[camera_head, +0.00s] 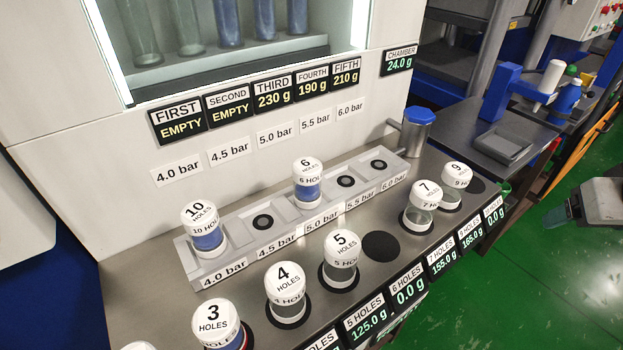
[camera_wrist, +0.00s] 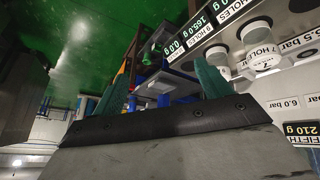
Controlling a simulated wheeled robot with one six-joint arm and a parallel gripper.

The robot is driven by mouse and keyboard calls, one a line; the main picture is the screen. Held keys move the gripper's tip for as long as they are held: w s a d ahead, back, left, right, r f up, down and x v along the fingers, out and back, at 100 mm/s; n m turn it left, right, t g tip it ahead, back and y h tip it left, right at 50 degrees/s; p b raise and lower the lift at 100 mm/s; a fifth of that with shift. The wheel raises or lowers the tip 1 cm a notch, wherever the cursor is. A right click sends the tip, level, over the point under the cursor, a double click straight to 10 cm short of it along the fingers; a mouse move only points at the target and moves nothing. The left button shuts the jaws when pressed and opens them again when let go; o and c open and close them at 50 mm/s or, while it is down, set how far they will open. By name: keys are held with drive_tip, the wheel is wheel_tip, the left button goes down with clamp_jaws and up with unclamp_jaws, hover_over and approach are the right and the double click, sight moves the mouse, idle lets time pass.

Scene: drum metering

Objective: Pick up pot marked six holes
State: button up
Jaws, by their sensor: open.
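The pot marked six holes (camera_head: 308,182) stands upright in the grey rack (camera_head: 232,252), in the 5.0 bar place. It has a white lid marked 6 and blue content in its clear body. My gripper (camera_head: 558,213) is at the right edge of the head view, over the green floor, well apart from the pot. Its two green fingers are spread in the wrist view (camera_wrist: 160,85), with nothing between them. The six-hole pot does not show in the wrist view.
The ten-hole pot (camera_head: 205,228) stands at 4.0 bar in the rack. Pots three, four (camera_head: 287,292), five (camera_head: 340,262), seven (camera_head: 420,208) and nine stand along the front. The six-hole pad (camera_head: 381,246) is bare and reads 0.0 g. A blue-capped canister (camera_head: 418,128) stands behind.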

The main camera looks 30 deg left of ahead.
sight(318, 177)
drive_tip(key=w+a+f+n+y, duration=0.1)
drive_tip(key=w+a+n+y, duration=0.1)
drive_tip(key=a, duration=0.5)
drive_tip(key=w+a+f+n+t+y, duration=0.1)
drive_tip(key=w+a+n+y, duration=0.1)
drive_tip(key=a, duration=0.5)
drive_tip(key=w+a+f+n+t+y, duration=0.1)
drive_tip(key=w+a+n+y, duration=0.1)
drive_tip(key=a, duration=0.5)
drive_tip(key=shift+w+a+f+y, duration=0.15)
drive_tip(key=shift+w+a+y, duration=0.15)
drive_tip(key=shift+w+y, duration=0.1)
drive_tip(key=s+a+f+n+g+y, duration=0.1)
drive_tip(key=s+a+y, duration=0.1)
drive_tip(key=a, duration=0.3)
drive_tip(key=s+a+f+n+g+y, duration=0.1)
drive_tip(key=s+a+n+g+y, duration=0.1)
drive_tip(key=s+a, duration=0.2)
drive_tip(key=s+a+f+n+g+y, duration=0.1)
drive_tip(key=s+a+n+y, duration=0.1)
drive_tip(key=a, duration=0.6)
drive_tip(key=shift+s+g, duration=0.4)
drive_tip(key=shift+s, duration=0.1)
drive_tip(key=x, duration=0.7)
drive_tip(key=shift+w+a+r, duration=0.1)
drive_tip(key=shift+a+r, duration=0.1)
drive_tip(key=shift+a, duration=0.25)
drive_tip(key=shift+y, duration=0.3)
drive_tip(key=c, duration=1.3)
